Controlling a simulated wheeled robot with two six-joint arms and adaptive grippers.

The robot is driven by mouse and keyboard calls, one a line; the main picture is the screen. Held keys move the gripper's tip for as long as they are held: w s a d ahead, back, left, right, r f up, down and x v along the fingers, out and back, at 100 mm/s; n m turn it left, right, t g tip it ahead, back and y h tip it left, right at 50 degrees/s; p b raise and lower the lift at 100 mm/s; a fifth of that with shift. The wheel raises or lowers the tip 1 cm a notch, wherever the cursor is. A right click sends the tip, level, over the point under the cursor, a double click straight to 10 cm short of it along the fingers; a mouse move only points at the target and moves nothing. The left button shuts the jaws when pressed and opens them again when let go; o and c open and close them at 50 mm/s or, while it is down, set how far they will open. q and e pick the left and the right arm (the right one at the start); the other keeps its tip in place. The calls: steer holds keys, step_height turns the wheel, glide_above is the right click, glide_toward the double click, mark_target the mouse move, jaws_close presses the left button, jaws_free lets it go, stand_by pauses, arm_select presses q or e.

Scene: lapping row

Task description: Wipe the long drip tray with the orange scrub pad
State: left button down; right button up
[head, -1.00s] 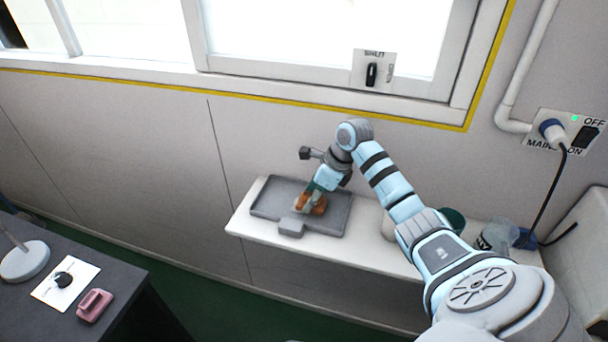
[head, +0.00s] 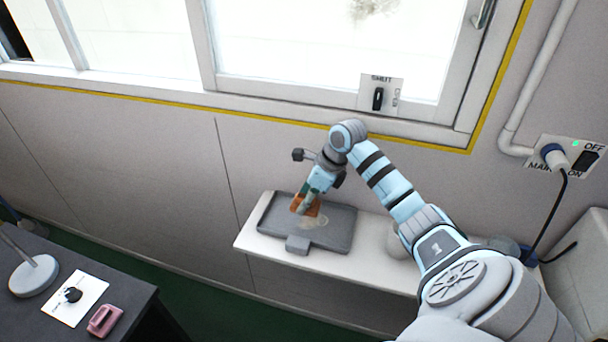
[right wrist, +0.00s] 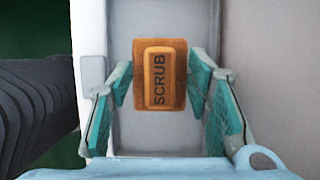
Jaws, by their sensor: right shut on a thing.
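The orange scrub pad (head: 306,205) is in my right gripper (head: 310,196), low over the back middle of the long grey drip tray (head: 340,237). In the right wrist view, the pad (right wrist: 160,75) shows its raised block marked SCRUB between the teal fingers (right wrist: 160,95), with the tray (right wrist: 120,135) beneath. I cannot tell whether the pad touches the tray floor. A pale patch (head: 318,223) shows on the tray floor just in front of the pad. My left gripper is not in view.
The tray lies on a narrow white shelf (head: 375,268) against the wall. A pale rounded item (head: 398,245) stands right of the tray, partly behind my right arm. A dark table (head: 130,280) at lower left holds a lamp (head: 33,275) and a pink object (head: 105,320).

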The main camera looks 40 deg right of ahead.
steer(key=shift+w+r+p, duration=0.1)
steer(key=shift+r+p, duration=0.4)
steer(key=shift+r, duration=0.45)
steer(key=shift+r+p, duration=0.35)
steer(key=shift+r, duration=0.15)
steer(key=shift+f, duration=0.1)
